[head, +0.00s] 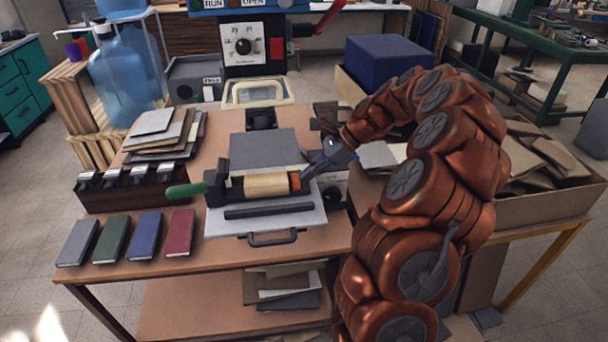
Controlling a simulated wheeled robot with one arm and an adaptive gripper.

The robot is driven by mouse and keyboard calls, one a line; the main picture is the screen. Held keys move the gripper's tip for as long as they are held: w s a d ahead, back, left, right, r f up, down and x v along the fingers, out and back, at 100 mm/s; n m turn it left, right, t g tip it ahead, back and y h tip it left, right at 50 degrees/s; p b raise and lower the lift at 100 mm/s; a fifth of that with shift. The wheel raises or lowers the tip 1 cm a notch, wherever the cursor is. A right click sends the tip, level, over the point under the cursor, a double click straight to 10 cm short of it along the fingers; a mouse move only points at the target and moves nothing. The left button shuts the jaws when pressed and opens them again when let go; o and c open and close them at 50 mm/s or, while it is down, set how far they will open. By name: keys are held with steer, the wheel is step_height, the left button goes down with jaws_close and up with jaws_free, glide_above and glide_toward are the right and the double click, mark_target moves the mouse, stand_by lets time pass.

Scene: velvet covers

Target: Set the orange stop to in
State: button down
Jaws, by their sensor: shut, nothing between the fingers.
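The orange stop (295,181) is a small orange piece at the right end of the pale wooden roller or block (267,185) on the grey press-like device. I cannot tell from this view whether the stop is in or out. My gripper (308,174) is shut and empty, coming from the right, with its tip right beside the orange stop. Whether it touches the stop is too small to tell. The device has a grey flat plate (264,148), a light base plate with a front handle (272,238), and a green handle (186,190) at its left.
Four-colour books, including a red one (179,232), lie at the front left of the table. A dark rack (130,193) and stacked boards (165,137) stand behind them. An open carton (545,200) stands right.

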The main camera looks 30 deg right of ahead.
steer(key=shift+s+d, duration=0.15)
steer(key=shift+d, duration=0.05)
steer(key=d+f+v, duration=0.1)
steer(key=f+v, duration=0.1)
steer(key=v, duration=1)
steer(key=shift+s+d+r+b, duration=0.3)
steer(key=shift+d+b, duration=0.1)
steer(key=shift+d, duration=0.2)
steer(key=shift+a, duration=0.1)
